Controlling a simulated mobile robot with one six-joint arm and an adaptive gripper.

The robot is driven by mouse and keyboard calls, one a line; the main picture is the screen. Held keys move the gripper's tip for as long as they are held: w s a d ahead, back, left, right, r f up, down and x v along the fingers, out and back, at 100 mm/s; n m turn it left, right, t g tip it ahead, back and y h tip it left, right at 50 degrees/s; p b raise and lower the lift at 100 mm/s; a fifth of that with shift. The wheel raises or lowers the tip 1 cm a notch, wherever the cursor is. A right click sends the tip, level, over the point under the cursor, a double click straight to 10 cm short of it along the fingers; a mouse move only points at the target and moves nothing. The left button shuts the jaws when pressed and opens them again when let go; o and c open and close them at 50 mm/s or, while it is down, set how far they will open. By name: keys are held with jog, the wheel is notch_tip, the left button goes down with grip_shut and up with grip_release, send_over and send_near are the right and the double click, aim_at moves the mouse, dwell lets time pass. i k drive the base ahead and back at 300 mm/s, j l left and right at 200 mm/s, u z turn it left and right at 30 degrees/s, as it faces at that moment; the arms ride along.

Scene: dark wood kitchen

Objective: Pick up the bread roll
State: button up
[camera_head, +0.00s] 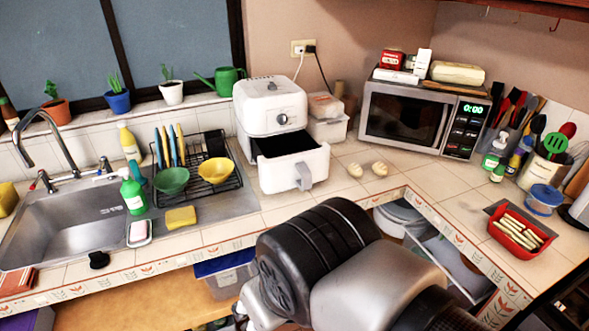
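Large grey and black links of my arm fill the bottom middle of the view, below the counter edge. My gripper itself does not show, so whether it is open or holds anything cannot be seen.
The white air fryer (270,108) stands left of the rolls with its drawer (305,172) pulled open. The microwave (403,120) stands behind to the right. A red tray (499,238) of pale sticks sits at right.

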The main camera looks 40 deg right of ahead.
aim_at(355, 171)
jog(key=z, duration=1.5)
